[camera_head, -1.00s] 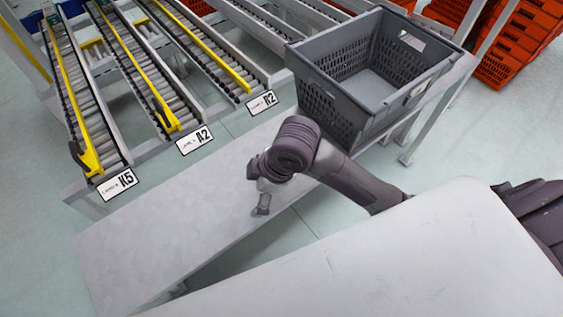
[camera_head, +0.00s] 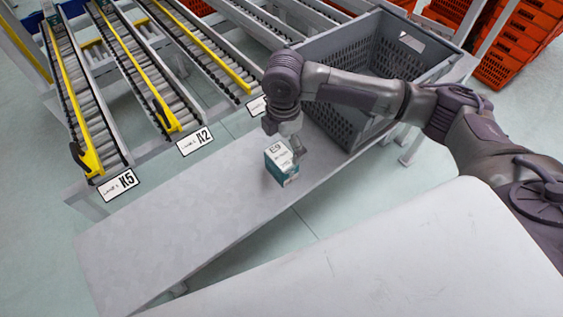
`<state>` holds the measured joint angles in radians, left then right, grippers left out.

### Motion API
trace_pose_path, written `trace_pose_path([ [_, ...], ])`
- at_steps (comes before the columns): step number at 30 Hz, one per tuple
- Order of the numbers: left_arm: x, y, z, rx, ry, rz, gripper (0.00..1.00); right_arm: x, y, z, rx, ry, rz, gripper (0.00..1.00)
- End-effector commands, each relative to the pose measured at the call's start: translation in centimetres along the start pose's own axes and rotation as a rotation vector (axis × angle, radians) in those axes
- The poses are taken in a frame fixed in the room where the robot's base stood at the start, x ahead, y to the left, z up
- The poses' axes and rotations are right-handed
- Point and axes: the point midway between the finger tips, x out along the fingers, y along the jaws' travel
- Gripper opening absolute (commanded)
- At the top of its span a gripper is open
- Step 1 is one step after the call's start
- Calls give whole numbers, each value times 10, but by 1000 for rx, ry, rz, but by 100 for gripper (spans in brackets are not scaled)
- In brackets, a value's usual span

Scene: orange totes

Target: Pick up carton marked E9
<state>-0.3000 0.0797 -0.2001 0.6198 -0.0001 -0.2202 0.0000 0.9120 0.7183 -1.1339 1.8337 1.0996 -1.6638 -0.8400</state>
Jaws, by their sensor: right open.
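The carton marked E9 (camera_head: 281,163) is a small white and teal box on the grey bench (camera_head: 185,215), just left of the grey crate. Its label faces up toward me. My right gripper (camera_head: 292,145) is open at the carton's far upper right side, close to it. The wrist hides part of the fingers, so I cannot tell whether they touch the carton. My left gripper is not in view.
A grey perforated crate (camera_head: 425,72) stands at the right end of the bench, behind my right arm. Roller lanes labelled K5 (camera_head: 117,184) and A2 (camera_head: 195,141) lie at the far left. Orange totes (camera_head: 515,45) are stacked at the back right. The bench's left part is clear.

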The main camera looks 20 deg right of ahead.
Motion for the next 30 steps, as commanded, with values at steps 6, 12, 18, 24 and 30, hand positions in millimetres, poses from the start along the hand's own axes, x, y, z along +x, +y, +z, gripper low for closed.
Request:
trace_pose_path([
  [6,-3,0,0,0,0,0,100,26,0,0,0,1,1,100],
  [12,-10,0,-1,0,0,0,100,43,1,-2,1,0,-1,100],
  [18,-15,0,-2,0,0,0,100,72,3,-3,0,1,0,100],
  [24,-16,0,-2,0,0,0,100,81,3,-3,-1,0,3,100],
  [30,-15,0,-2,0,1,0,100,80,3,-3,-1,0,3,88],
])
